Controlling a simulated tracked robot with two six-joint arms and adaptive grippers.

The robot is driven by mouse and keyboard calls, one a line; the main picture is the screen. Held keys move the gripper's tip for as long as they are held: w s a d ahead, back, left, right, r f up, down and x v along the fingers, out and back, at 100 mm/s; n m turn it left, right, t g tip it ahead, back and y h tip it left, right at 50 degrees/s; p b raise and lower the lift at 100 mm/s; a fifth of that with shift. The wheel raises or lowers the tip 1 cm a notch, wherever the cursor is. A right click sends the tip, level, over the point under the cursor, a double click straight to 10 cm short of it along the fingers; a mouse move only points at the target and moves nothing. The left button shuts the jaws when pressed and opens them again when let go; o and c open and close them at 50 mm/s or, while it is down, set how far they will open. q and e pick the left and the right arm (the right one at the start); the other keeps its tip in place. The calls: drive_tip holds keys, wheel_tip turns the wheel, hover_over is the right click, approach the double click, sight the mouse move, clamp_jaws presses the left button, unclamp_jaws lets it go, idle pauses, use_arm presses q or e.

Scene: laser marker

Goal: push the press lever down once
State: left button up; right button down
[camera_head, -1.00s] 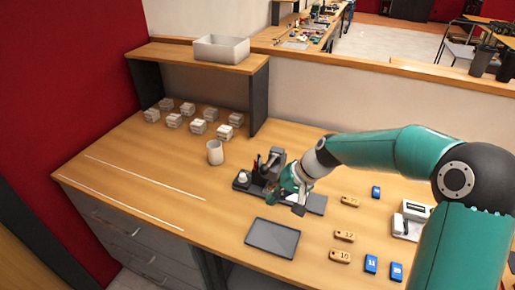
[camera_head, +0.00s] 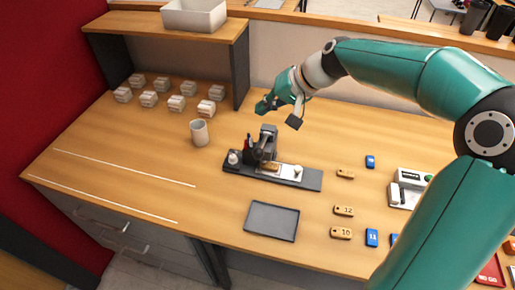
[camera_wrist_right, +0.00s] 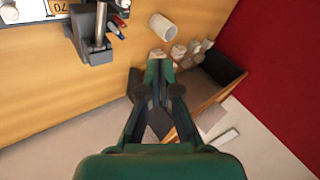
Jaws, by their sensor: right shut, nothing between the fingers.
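The small dark press (camera_head: 267,146) stands on a dark base plate (camera_head: 312,180) on the wooden table. A wooden tag (camera_head: 271,167) lies at the foot of the press. I cannot make out the lever apart from the press's dark upper part. My right gripper (camera_head: 264,107) is shut and empty, raised above and apart from the press, in front of the back wall in the picture. In the right wrist view its fingers (camera_wrist_right: 160,72) are together, and the press column (camera_wrist_right: 97,32) is at the upper left, clear of them. My left gripper is not in view.
A grey cup (camera_head: 199,132) stands left of the press. A dark tray (camera_head: 272,221) lies in front. Wooden tags (camera_head: 343,211), blue tags (camera_head: 371,237) and a white device (camera_head: 407,190) are at the right. Several small boxes (camera_head: 176,103) sit under the shelf (camera_head: 165,27).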

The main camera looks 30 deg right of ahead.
drive_tip(key=b, duration=0.5)
hover_over(259, 148)
drive_tip(key=d, duration=0.1)
drive_tip(key=f, duration=0.6)
drive_tip(key=shift+w+d+f, duration=0.2)
drive_tip(key=shift+w+f, duration=0.05)
drive_tip(key=shift+s+a+f+b, duration=0.1)
drive_tip(key=shift+f+b, duration=0.35)
drive_tip(key=shift+s+a+f+b, duration=0.1)
drive_tip(key=shift+f+b, duration=0.3)
drive_tip(key=shift+a+f+b, duration=0.1)
drive_tip(key=shift+f+b, duration=0.25)
drive_tip(key=shift+b, duration=0.05)
drive_tip(key=shift+s+a+f+b, duration=0.15)
drive_tip(key=shift+f+b, duration=0.45)
drive_tip(key=shift+s+a+f+b, duration=0.1)
drive_tip(key=shift+f+b, duration=0.5)
idle(0.9)
drive_tip(key=shift+r, duration=0.2)
idle(0.5)
drive_tip(key=shift+w+d+r+p, duration=0.15)
drive_tip(key=shift+d+r+p, duration=0.05)
drive_tip(key=shift+r+p, duration=0.5)
drive_tip(key=shift+w+d+r+p, duration=0.15)
drive_tip(key=shift+r+p, duration=0.4)
drive_tip(key=shift+r, duration=0.2)
